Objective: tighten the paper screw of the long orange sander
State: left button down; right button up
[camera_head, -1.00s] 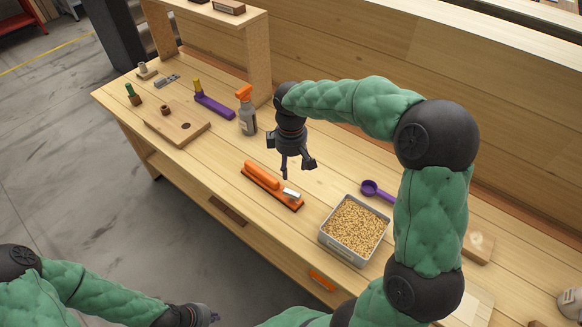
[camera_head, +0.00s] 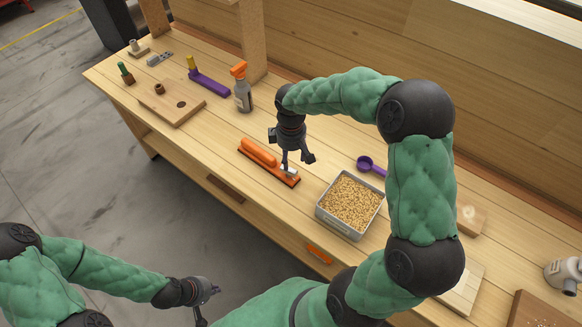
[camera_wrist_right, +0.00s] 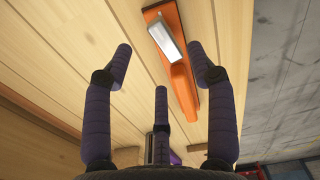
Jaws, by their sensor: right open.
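The long orange sander (camera_head: 258,153) lies on the workbench, with a dark-edged flat base and a raised orange handle. It also shows in the wrist view (camera_wrist_right: 183,90), with a pale silver block (camera_wrist_right: 167,40) at one end. The paper screw cannot be told apart at this size. My right gripper (camera_head: 293,160) points down over the silver end of the sander, its fingers spread and empty; in the wrist view (camera_wrist_right: 160,68) the sander shows beyond them. My left gripper (camera_head: 207,303) is beyond the bench's front edge, its fingers spread and empty.
A metal tray of grain-like pellets (camera_head: 321,213) and a purple scoop (camera_head: 367,164) lie right of the sander. Bench around the sander is clear.

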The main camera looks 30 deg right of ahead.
aim_at(291, 168)
notch_tip(291, 168, down, 6)
jog(key=shift+r+b, duration=0.15)
jog(key=shift+b, duration=0.6)
grip_shut()
